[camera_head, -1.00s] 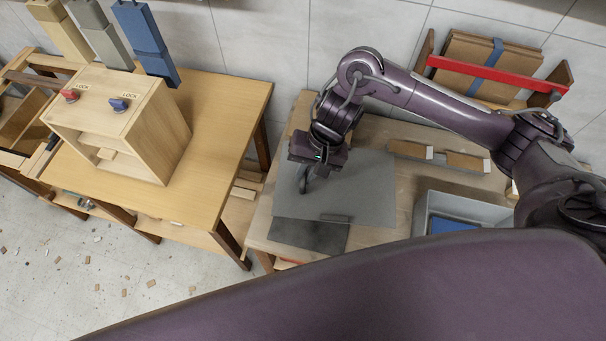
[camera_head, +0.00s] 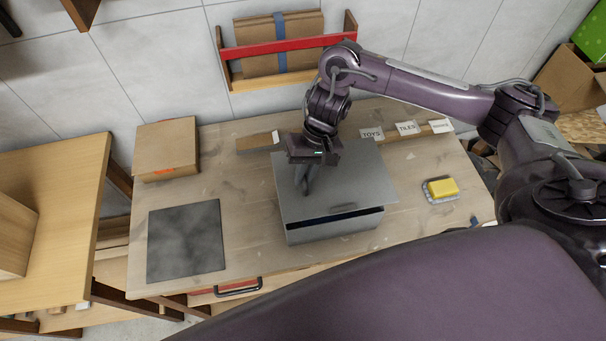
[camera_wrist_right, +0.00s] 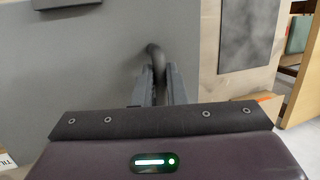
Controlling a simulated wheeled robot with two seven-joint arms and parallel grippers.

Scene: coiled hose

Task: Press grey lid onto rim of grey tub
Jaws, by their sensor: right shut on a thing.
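My right gripper (camera_head: 306,180) is shut on the dark curved handle of the grey lid (camera_head: 350,183). The handle also shows between the fingers in the right wrist view (camera_wrist_right: 155,58). The lid is a flat grey plate over the grey tub (camera_head: 335,228) on the workbench. A dark gap with a blue strip shows between the lid's front edge and the tub's front wall. The lid looks slightly askew over the tub, and its far side hides the tub's back rim, so contact there cannot be told. My left gripper is not in view.
A dark square mat (camera_head: 186,242) lies left of the tub, with a cardboard box (camera_head: 166,150) behind it. A yellow sponge (camera_head: 442,188) sits on a dish to the right. Labelled wooden blocks (camera_head: 405,129) stand behind the tub. A red-barred rack (camera_head: 285,47) hangs on the wall.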

